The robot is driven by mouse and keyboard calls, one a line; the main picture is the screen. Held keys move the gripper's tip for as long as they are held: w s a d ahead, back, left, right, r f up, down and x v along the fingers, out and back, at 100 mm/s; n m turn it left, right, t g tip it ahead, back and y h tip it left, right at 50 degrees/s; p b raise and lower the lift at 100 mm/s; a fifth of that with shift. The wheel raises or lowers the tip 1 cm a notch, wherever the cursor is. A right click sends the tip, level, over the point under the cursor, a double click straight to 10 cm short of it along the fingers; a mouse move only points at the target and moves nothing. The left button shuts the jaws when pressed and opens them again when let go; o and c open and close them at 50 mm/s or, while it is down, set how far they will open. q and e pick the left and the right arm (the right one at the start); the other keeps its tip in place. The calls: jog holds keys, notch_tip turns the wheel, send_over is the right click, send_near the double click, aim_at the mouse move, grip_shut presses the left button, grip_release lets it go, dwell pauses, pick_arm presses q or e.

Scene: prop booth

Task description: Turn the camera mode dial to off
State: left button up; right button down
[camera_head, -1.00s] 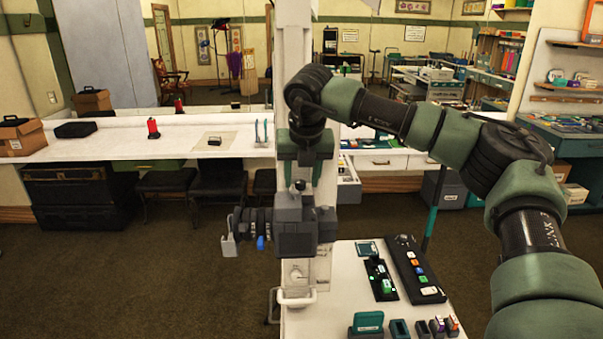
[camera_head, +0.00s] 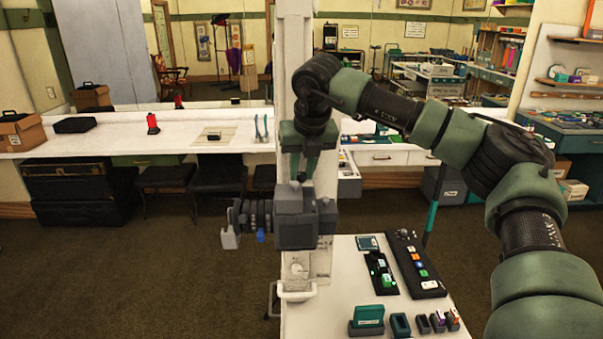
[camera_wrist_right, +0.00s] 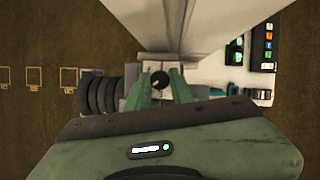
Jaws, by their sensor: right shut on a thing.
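The grey camera (camera_head: 296,220) stands upright at the centre of the head view, its dark ringed lens toward the left. My right gripper (camera_head: 301,176) points straight down onto the camera's top. Its green fingers (camera_wrist_right: 160,84) sit on both sides of the dial and are shut on it. The dial is small and mostly hidden in the head view; its printed mode labels cannot be read. My left gripper is not in view.
A white table (camera_head: 345,288) on the right carries a black button panel (camera_head: 415,262), a dark tray and small holders. A white post (camera_head: 296,70) rises behind the camera. Open carpet (camera_head: 130,265) lies to the left.

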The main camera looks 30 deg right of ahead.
jog(key=shift+d+f+n+y+b, duration=0.1)
jog(key=shift+f+n+y+b, duration=0.2)
jog(key=shift+n, duration=0.5)
jog(key=n, duration=0.1)
jog(key=n+y, duration=0.1)
jog(key=shift+r+n, duration=0.25)
jog(key=shift+n, duration=0.15)
jog(key=shift+d+r+n+y+p, duration=0.15)
jog(key=shift+n+y+p, duration=0.3)
jog(key=shift+n, duration=0.75)
jog(key=shift+n+y+p, duration=0.65)
jog(key=shift+n+p, duration=0.2)
jog(key=shift+n, duration=0.75)
jog(key=shift+g, duration=0.3)
jog(key=c, duration=1.2)
grip_release()
jog(key=shift+c, duration=0.2)
jog(key=shift+w+d+f, duration=0.1)
jog(key=shift+d+f, duration=0.05)
jog(key=shift+f, duration=0.05)
